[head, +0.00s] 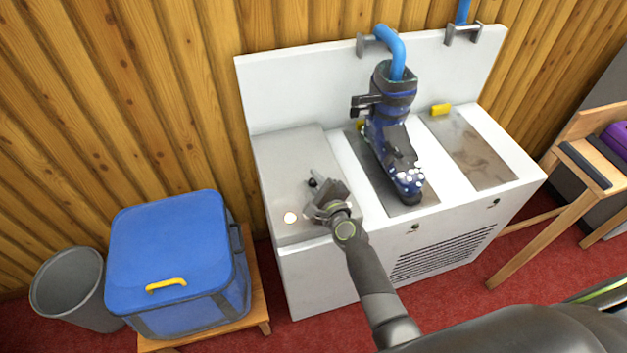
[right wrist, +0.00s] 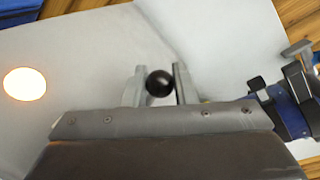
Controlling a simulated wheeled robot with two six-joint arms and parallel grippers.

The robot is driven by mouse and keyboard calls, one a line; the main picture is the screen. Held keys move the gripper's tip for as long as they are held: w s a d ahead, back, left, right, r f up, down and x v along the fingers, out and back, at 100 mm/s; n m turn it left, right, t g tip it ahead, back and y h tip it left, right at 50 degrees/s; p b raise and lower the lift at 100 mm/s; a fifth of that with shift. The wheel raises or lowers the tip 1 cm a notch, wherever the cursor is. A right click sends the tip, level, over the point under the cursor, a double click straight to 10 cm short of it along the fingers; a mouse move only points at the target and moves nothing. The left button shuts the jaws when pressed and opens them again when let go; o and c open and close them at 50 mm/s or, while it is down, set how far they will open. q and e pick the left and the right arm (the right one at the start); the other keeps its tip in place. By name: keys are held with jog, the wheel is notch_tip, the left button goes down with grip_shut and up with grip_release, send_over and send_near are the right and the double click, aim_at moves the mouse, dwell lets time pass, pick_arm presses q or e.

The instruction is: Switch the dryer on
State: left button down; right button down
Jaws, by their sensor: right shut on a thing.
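The dryer (head: 270,165) is a white cabinet against the wooden wall, with a raised back panel and a grille in front. A small lever with a black ball knob (right wrist: 158,83) stands on its left top panel. A round lamp (head: 291,218) on the same panel glows pale; it also shows in the right wrist view (right wrist: 25,84). My right gripper (head: 322,196) is over this panel, shut on the black knob, with one finger on each side of it. The lever below the knob is mostly hidden. My left gripper is not in view.
A blue and dark ski boot (head: 385,135) stands on the dryer with a blue pipe (head: 392,48) entering its top. A blue box (head: 170,245) and grey bin (head: 68,285) stand left.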

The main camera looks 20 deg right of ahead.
dwell(0.3)
jog(key=c, duration=1.2)
grip_release()
jog(key=shift+s, duration=0.45)
jog(key=b+v, duration=0.1)
jog(key=v, duration=1.5)
jog(key=shift+s+d+b, duration=0.15)
jog(key=shift+s+b, duration=0.1)
jog(key=shift+b, duration=0.15)
